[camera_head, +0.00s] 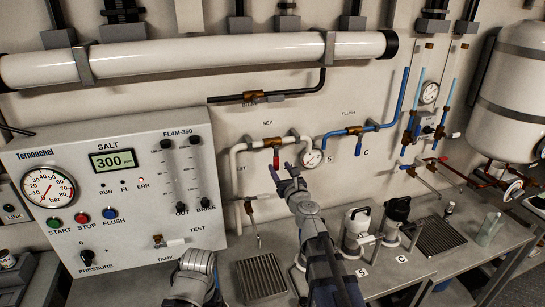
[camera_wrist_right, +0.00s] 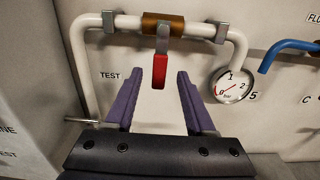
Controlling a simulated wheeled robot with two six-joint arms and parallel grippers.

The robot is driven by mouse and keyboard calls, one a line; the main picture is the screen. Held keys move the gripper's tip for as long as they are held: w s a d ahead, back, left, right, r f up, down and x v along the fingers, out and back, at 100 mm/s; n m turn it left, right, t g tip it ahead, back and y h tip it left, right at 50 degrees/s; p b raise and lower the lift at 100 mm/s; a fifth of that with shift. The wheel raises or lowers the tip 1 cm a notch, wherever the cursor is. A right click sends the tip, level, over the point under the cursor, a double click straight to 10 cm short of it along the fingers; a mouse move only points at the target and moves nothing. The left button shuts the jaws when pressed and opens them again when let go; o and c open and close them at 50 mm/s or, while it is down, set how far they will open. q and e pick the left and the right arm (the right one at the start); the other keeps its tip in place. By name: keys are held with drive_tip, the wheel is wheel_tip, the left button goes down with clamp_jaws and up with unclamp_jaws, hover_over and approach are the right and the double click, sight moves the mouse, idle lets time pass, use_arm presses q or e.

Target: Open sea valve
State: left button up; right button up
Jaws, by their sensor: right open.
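The sea valve has a brass body (camera_head: 272,142) on the white pipe below the SEA label. Its red lever (camera_head: 276,158) hangs straight down, across the pipe's run. In the right wrist view the red lever (camera_wrist_right: 159,72) and brass body (camera_wrist_right: 162,25) are near the top centre. My right gripper (camera_head: 281,172) is open just below and in front of the lever. In the wrist view its purple fingers (camera_wrist_right: 157,78) stand on either side of the lever, with gaps showing; contact is not visible. A grey link of my left arm shows at the bottom; its gripper is not visible.
A pressure gauge (camera_head: 313,158) sits right of the valve, and a blue-lever flush valve (camera_head: 357,132) is further right. The control panel (camera_head: 120,215) stands at left. Filter housings (camera_head: 355,228) and a drain grate (camera_head: 262,279) are on the bench below.

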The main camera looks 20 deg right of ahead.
drive_tip(key=w, duration=0.7)
drive_tip(key=shift+w+a, duration=0.15)
drive_tip(key=shift+w, duration=0.25)
clamp_jaws()
idle(1.1)
